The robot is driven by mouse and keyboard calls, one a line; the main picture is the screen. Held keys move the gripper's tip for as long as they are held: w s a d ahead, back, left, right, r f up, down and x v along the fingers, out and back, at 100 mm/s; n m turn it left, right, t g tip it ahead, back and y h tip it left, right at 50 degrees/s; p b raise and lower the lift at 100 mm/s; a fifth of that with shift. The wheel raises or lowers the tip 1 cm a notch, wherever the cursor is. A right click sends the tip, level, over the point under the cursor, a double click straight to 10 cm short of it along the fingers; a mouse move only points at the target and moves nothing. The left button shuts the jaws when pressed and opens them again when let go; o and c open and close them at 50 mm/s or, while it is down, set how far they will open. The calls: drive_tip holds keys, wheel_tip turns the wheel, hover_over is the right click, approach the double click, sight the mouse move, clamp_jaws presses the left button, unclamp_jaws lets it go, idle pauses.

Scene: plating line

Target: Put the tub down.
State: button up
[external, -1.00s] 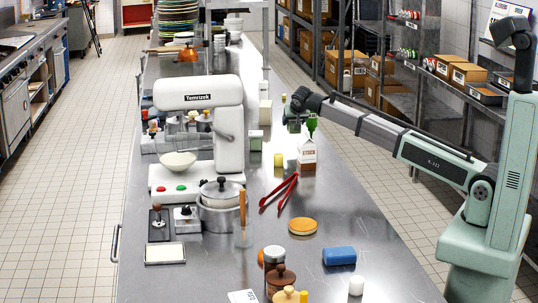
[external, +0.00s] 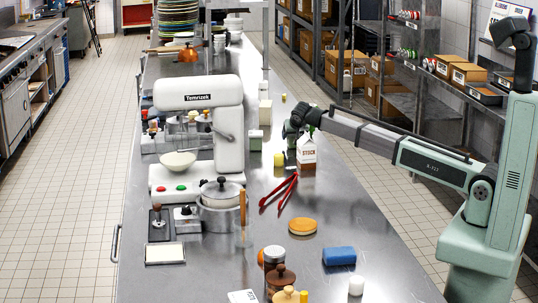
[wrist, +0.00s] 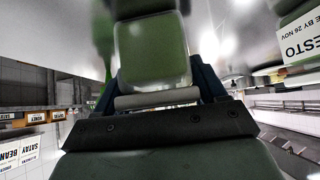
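The tub (wrist: 152,52), a green block-like shape with pale edges, sits between the two dark fingers of my gripper (wrist: 160,85) in the wrist view. The fingers lie against its two sides, so my gripper appears shut on it. In the external view my gripper (external: 291,130) is low over the steel counter (external: 335,210), just left of and behind the stock carton (external: 307,152). The tub is small and largely hidden there. I cannot tell whether its base touches the counter.
A white mixer (external: 230,120) stands left of my gripper. A yellow item (external: 279,160) and red tongs (external: 280,192) lie nearer. Pale green-lidded containers (external: 255,140) stand to the left. A pesto label (wrist: 302,38) shows at right in the wrist view. The counter's right side is mostly clear.

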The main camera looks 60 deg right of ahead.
drive_tip(key=o, duration=0.4)
drive_tip(key=shift+r, duration=0.1)
drive_tip(key=v, duration=0.5)
drive_tip(key=shift+s+r, duration=0.1)
drive_tip(key=shift+r, duration=3.45)
